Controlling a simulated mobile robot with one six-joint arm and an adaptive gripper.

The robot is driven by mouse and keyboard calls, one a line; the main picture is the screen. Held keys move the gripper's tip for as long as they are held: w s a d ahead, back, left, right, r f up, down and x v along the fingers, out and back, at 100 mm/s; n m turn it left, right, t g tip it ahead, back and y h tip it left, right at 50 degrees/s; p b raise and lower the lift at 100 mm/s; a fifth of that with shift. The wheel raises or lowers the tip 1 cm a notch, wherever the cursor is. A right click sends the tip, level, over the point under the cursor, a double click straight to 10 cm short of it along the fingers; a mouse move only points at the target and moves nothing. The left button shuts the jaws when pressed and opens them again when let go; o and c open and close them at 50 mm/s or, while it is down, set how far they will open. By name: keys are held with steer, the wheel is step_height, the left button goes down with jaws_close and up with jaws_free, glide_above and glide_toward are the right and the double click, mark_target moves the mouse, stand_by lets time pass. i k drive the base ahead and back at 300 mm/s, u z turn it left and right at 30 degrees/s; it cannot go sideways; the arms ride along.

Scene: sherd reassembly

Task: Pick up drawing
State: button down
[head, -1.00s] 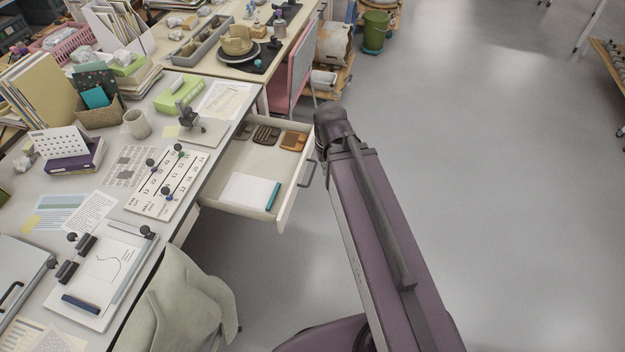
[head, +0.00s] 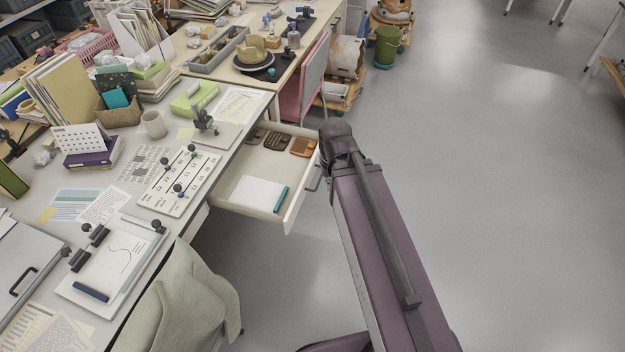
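A white sheet with a thin curved line (head: 121,254), the likely drawing, lies on a pale board (head: 75,292) at the front of the left desk. Black clamps (head: 88,246) stand at the board's left edge. A dark blue pen-like item (head: 91,292) lies across its lower left. Blank-looking white paper (head: 256,193) lies in the open drawer with a teal pen (head: 280,199) along its right side. My purple arm rises from the bottom right to a dark joint beside the drawer. My gripper is not visible.
The open drawer (head: 291,213) juts out from the desk, close to my arm. Brown and dark small items (head: 303,147) lie at its back. A coat-draped chair (head: 190,300) stands against the desk front. A number board (head: 179,181) and mug (head: 153,125) stand on the desk. The floor at right is clear.

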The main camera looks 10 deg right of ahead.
mark_target(103, 279)
steer(key=z, duration=1)
steer(key=k, duration=0.1)
steer(key=u, duration=2.7)
steer(key=i, duration=0.6)
steer(key=u, duration=0.15)
steer(key=k, duration=0.15)
